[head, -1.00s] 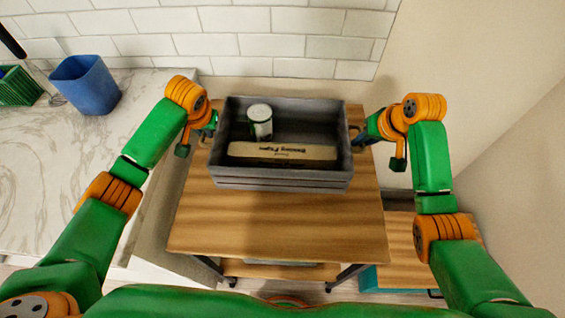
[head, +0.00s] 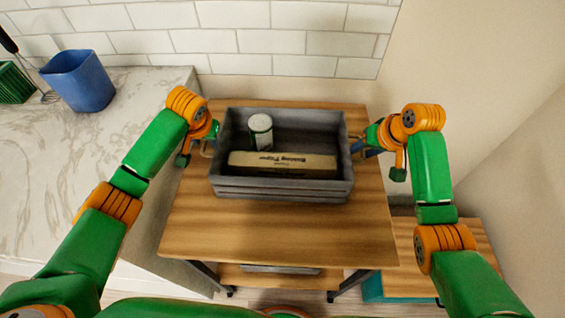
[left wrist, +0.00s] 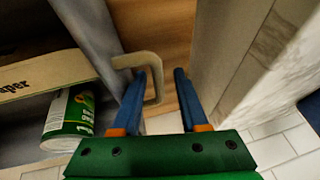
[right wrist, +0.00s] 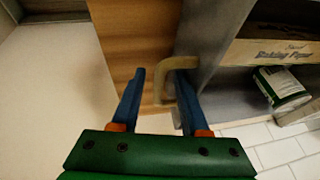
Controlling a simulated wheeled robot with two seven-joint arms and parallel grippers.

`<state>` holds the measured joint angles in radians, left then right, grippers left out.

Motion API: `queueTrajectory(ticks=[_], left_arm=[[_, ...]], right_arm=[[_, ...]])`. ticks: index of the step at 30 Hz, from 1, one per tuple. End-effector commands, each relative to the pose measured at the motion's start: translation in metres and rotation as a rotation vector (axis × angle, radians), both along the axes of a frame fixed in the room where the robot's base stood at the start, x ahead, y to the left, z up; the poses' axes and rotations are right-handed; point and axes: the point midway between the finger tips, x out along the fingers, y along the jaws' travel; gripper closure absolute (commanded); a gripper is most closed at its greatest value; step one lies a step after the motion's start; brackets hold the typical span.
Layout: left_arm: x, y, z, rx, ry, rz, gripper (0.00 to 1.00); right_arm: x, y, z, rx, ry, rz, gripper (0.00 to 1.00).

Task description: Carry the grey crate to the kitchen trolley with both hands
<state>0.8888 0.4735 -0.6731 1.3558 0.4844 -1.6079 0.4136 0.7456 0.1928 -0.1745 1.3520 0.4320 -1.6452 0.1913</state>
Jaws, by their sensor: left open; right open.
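The grey crate (head: 282,189) sits on the wooden top of the kitchen trolley (head: 280,235), towards its back edge. It holds a white and green can (head: 260,130) and a long baking paper box (head: 283,163). My left gripper (head: 213,133) is at the crate's left end. In the left wrist view its open fingers (left wrist: 158,95) stand on either side of the beige handle (left wrist: 150,75). My right gripper (head: 360,147) is at the right end. In the right wrist view its open fingers (right wrist: 160,98) straddle the other handle (right wrist: 175,66).
A marble counter (head: 110,160) stands left of the trolley, with a blue container (head: 78,82) and a green basket (head: 15,83) on it. A tiled wall (head: 290,40) is behind. A lower wooden surface (head: 450,235) is at the right. The trolley top's front is bare.

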Motion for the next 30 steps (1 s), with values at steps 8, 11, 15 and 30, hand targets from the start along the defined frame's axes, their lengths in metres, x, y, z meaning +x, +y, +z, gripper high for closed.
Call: queueTrajectory(ticks=[8,11,15,30], left_arm=[[-0.021,-0.012,0.055,-0.002,-0.008,-0.004,0.55],[-0.032,-0.017,0.082,-0.001,-0.010,-0.004,0.55],[-0.040,-0.020,0.104,0.006,-0.013,-0.005,0.55],[-0.046,-0.022,0.109,-0.001,-0.001,0.000,0.55]], right_arm=[[0.000,0.000,0.000,0.000,0.000,0.000,0.55],[0.000,0.000,0.000,0.000,0.000,0.000,0.55],[0.000,0.000,0.000,0.000,0.000,0.000,0.55],[-0.034,-0.021,0.085,-0.006,-0.009,-0.002,0.55]])
